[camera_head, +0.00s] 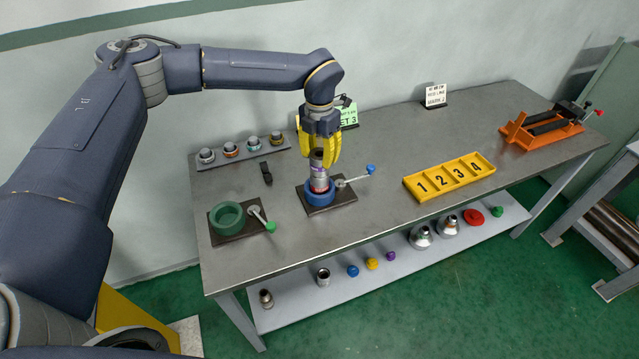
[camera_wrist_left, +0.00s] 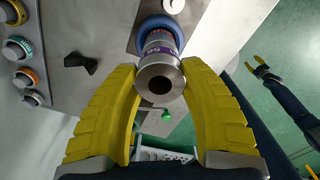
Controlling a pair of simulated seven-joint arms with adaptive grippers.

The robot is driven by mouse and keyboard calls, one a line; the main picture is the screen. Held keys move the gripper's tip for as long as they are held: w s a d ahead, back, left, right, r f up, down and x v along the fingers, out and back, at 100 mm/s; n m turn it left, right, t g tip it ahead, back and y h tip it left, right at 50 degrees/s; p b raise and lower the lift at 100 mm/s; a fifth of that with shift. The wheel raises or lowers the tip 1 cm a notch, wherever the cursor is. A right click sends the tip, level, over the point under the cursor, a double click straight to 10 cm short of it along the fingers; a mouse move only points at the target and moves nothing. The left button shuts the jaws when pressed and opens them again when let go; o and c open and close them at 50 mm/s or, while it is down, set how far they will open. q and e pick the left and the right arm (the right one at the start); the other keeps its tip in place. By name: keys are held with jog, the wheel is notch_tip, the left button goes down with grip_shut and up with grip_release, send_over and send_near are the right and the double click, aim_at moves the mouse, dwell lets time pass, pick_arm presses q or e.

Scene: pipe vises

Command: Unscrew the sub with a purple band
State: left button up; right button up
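The sub with the purple band (camera_head: 319,171) stands upright in the blue ring vise (camera_head: 308,193), with a red band just above the ring. In the left wrist view the sub (camera_wrist_left: 160,82) points its open end at the camera, its purple band behind the end collar. My left gripper (camera_head: 320,159) comes from above, with yellow fingers on either side of the sub's upper part. In the left wrist view the fingers (camera_wrist_left: 161,68) flank the collar very closely; I cannot tell whether they touch it. My right gripper is not in the head view.
A green ring vise (camera_head: 228,216) with a green-knobbed lever stands to the left. A rack (camera_head: 243,149) of banded pieces lies behind. A yellow numbered tray (camera_head: 449,177) and an orange stand (camera_head: 541,132) are to the right. The lower shelf (camera_head: 300,316) holds several parts.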

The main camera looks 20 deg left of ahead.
pick_arm(q)
jog(key=c, duration=0.5)
jog(key=n, duration=0.4)
jog(key=shift+n, duration=0.4)
jog(key=n, duration=0.9)
jog(key=shift+n, duration=0.4)
jog(key=shift+n, duration=0.4)
jog(key=o, duration=0.7)
jog(key=shift+n, duration=0.3)
jog(key=shift+r, duration=0.1)
jog(key=c, duration=0.8)
